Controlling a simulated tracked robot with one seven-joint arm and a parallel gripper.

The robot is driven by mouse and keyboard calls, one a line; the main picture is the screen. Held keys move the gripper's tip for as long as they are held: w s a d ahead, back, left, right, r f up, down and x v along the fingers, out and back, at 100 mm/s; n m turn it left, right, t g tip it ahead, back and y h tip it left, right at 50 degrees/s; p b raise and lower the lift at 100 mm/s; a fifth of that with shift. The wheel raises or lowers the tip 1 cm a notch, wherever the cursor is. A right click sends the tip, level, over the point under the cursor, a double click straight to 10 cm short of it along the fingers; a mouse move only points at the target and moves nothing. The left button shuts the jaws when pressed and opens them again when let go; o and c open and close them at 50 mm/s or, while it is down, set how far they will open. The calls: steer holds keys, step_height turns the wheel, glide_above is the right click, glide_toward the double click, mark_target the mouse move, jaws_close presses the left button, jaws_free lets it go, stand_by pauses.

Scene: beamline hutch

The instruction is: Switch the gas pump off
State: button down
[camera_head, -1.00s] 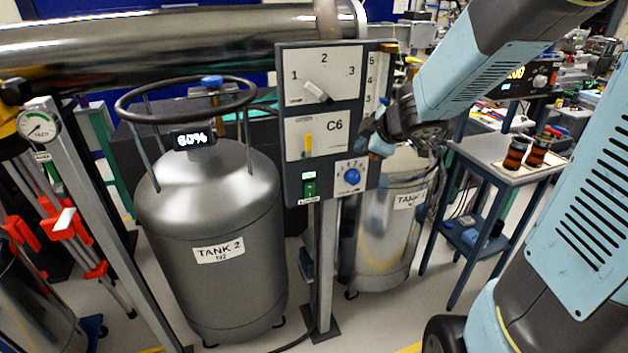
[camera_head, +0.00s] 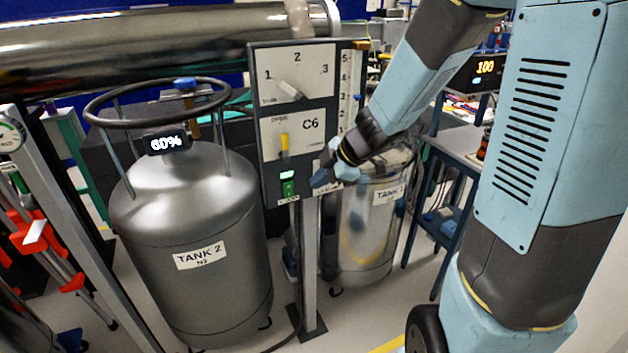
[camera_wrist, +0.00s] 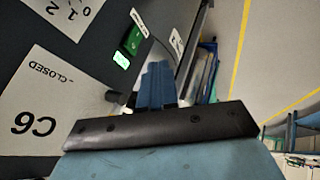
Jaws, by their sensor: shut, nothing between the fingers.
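The grey control panel (camera_head: 272,152) stands on a post in the middle of the head view. A green switch (camera_head: 288,188) sits at its lower edge, under a lit green indicator (camera_head: 287,174). The label by the switch is too small to read. In the wrist view, the shut blue fingers (camera_wrist: 156,78) point at the panel's lower edge beside the switch (camera_wrist: 132,40) and indicator (camera_wrist: 121,61). I cannot tell whether they touch the panel.
The panel also carries a 1-2-3 selector (camera_head: 292,90) and a yellow lever (camera_head: 284,143) by the C6 label. Tank 2 (camera_head: 190,220) stands left, and a shiny tank (camera_head: 362,230) behind right. A blue-framed table (camera_head: 450,150) is at the right. A steel pipe (camera_head: 120,48) crosses above.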

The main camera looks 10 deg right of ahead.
mark_target(286, 188)
steer(key=shift+w+a+f, duration=0.9)
steer(key=shift+w+f, duration=0.15)
steer(key=shift+w, duration=0.1)
steer(key=shift+w+a+f, duration=0.95)
steer(key=shift+w+f, duration=0.05)
steer(key=shift+w, duration=0.2)
steer(key=shift+w+a+f, duration=0.9)
steer(key=shift+w+f, duration=0.15)
steer(key=shift+w, duration=0.1)
steer(key=shift+w+a+r, duration=0.1)
steer(key=shift+w, duration=0.15)
steer(key=shift+r, duration=0.1)
steer(key=shift+r, duration=0.7)
steer(key=shift+s, duration=0.1)
